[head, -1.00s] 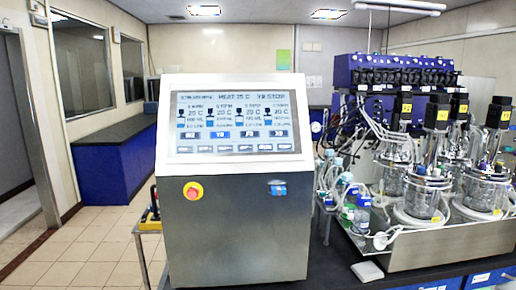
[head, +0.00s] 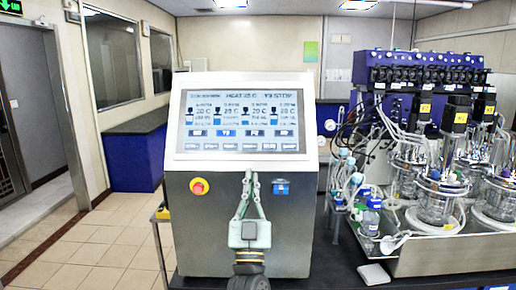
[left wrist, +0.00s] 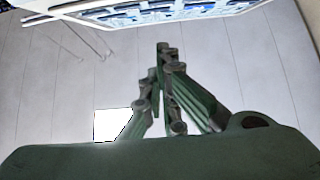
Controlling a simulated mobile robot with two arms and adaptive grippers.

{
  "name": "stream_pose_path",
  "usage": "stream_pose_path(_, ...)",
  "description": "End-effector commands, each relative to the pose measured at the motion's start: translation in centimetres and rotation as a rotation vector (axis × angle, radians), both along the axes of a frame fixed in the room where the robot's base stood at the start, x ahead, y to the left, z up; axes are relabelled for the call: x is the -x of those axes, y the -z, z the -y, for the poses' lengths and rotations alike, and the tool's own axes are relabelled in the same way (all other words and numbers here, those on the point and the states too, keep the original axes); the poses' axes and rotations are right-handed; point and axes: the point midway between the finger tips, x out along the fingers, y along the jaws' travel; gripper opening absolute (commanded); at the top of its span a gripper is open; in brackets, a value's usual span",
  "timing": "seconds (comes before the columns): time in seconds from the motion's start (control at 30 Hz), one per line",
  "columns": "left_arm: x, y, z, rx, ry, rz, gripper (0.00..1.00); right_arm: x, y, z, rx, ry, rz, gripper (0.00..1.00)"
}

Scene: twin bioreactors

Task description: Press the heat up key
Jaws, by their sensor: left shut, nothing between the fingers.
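The control cabinet (head: 205,245) stands upright in front of me, with a lit touch screen (head: 245,95) on its upper face. The screen shows several status columns and two rows of on-screen keys (head: 245,140). Their labels are too blurred for me to tell which is the heat up key. My left gripper (head: 250,177) is shut and empty, pointing up in front of the steel face, with its tips just below the screen. In the left wrist view its fingertips (left wrist: 164,47) are together below the screen's lower edge (left wrist: 150,22); contact cannot be told. My right gripper is not shown.
A red stop button (head: 199,187) and a blue switch (head: 281,188) flank my gripper on the cabinet. Glass bioreactor vessels (head: 437,195), tubing and bottles (head: 370,215) crowd the bench at right. Open tiled floor (head: 110,245) lies at left.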

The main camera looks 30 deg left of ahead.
Motion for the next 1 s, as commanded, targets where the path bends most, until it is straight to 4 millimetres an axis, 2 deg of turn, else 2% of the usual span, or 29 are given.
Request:
stream_pose_path(0.1,0.4,-0.6,-0.2,0.000,-0.009,0.015,0.00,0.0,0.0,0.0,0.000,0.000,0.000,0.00)
stream_pose_path(0.4,0.3,-0.7,-0.2,-0.001,-0.008,0.014,0.00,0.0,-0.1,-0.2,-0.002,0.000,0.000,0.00)
stream_pose_path(0.53,-0.3,-1.7,-0.6,-0.002,-0.008,0.015,0.00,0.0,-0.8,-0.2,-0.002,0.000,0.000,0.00)
stream_pose_path(0.9,-4.8,-7.4,-3.3,-0.002,-0.007,0.014,0.00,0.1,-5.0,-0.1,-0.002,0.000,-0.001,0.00)
stream_pose_path(1.0,-6.1,-8.4,-4.1,-0.002,-0.008,0.010,0.00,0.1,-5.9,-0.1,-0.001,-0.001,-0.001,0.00)
